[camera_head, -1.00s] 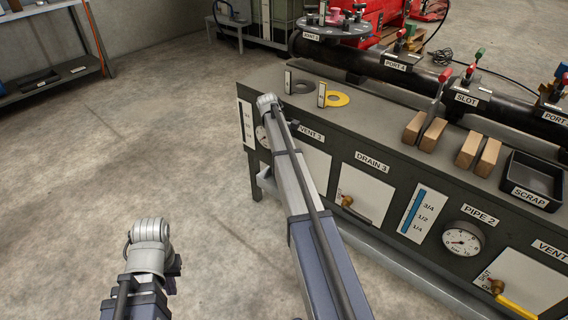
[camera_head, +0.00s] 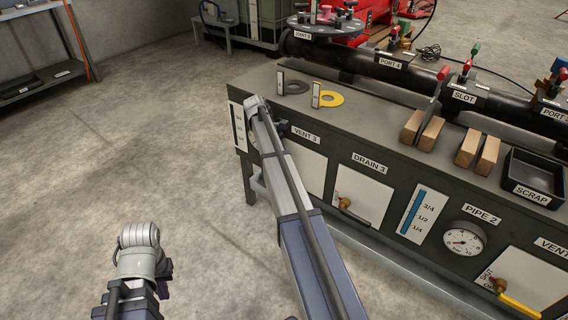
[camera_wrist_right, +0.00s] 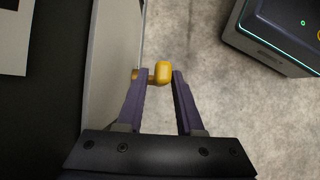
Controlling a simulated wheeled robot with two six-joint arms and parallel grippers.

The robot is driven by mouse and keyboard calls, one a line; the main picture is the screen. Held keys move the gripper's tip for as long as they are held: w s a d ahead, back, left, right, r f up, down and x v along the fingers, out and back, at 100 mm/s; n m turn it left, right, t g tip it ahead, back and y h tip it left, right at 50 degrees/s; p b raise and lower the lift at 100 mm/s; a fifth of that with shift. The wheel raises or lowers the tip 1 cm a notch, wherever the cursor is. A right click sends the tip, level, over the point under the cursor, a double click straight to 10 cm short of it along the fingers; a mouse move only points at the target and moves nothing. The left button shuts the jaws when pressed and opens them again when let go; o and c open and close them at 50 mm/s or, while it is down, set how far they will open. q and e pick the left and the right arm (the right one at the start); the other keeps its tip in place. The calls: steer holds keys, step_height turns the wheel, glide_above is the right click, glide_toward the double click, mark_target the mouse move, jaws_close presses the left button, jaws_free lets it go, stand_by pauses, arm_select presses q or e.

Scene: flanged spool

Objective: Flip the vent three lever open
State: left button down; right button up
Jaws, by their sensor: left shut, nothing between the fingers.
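The vent 3 panel (camera_head: 308,168) is a white plate at the left end of the bench front, under the VENT 3 label (camera_head: 306,136). My right arm crosses in front of it and hides its lever in the head view. In the right wrist view a yellow lever knob (camera_wrist_right: 163,72) on a short stem stands out from the pale panel at left. My right gripper (camera_wrist_right: 157,75) is open, its purple fingers either side of the knob; I cannot tell whether they touch it. My left gripper (camera_head: 163,288) is shut and empty, low at left over the floor, mostly hidden behind its wrist.
The drain 3 panel (camera_head: 360,198) with its valve is right of vent 3. The pipe 2 gauge (camera_head: 464,241) and another vent panel (camera_head: 530,282) are further right. Wooden blocks (camera_head: 430,132) and a scrap tray (camera_head: 535,176) lie on the bench top. Floor at left is clear.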

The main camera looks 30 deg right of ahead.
steer(key=shift+o, duration=0.9)
steer(key=shift+r, duration=0.1)
steer(key=p+v, duration=0.6)
steer(key=v, duration=0.1)
steer(key=shift+w+r+p, duration=0.15)
steer(key=shift+r+p, duration=0.1)
steer(key=shift+p, duration=0.1)
